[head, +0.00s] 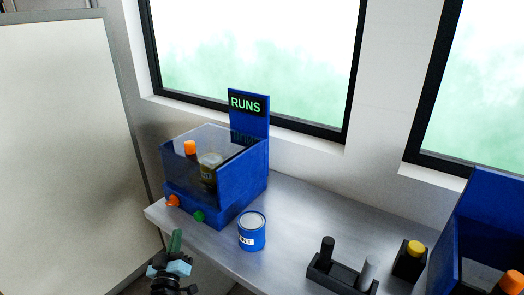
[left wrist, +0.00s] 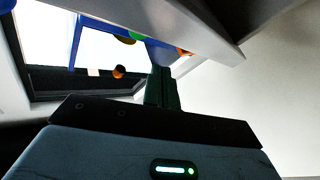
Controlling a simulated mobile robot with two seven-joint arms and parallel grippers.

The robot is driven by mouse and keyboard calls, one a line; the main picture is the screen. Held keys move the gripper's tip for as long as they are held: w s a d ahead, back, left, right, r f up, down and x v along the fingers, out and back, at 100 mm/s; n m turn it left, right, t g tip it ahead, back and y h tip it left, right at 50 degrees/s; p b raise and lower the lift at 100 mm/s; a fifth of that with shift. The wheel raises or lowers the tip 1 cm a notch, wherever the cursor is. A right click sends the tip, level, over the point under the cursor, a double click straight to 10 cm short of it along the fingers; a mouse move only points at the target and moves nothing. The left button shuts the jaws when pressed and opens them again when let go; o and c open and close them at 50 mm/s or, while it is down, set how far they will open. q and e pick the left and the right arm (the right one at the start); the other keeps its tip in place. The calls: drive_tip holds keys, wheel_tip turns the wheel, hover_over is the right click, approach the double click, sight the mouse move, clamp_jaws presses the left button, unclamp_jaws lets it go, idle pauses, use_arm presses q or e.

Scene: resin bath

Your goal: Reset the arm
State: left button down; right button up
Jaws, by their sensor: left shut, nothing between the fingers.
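My left gripper (head: 175,243) is at the bottom left of the head view, in front of the bench's left end. Its dark green fingers are shut with nothing between them. It is apart from the bench and everything on it. In the left wrist view the shut fingers (left wrist: 160,87) point up toward the bench edge. My right gripper is in neither view.
A blue box (head: 240,180) with a clear cover and a RUNS sign (head: 246,104) stands on the grey bench (head: 292,212). A blue can (head: 252,232), a black rack (head: 335,275) and a yellow-topped block (head: 410,260) stand rightward. A second blue unit (head: 490,215) is far right.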

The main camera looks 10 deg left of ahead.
use_arm(q)
drive_tip(key=s+d+f+m+g+h, duration=0.25)
drive_tip(key=s+d+f, duration=0.2)
drive_tip(key=s, duration=0.35)
drive_tip(key=s+d+f+m+g+h, duration=0.2)
drive_tip(key=s+d+f+m+g, duration=0.15)
drive_tip(key=s+f, duration=0.4)
drive_tip(key=s+d+f+m+g+h, duration=0.2)
drive_tip(key=s+d+f, duration=0.25)
drive_tip(key=s, duration=0.45)
drive_tip(key=s+d+f+m+g+p, duration=0.1)
drive_tip(key=s+d+f+g, duration=0.1)
drive_tip(key=s, duration=1)
drive_tip(key=shift+m+g, duration=0.3)
drive_tip(key=shift+g, duration=0.5)
drive_tip(key=shift+d, duration=0.1)
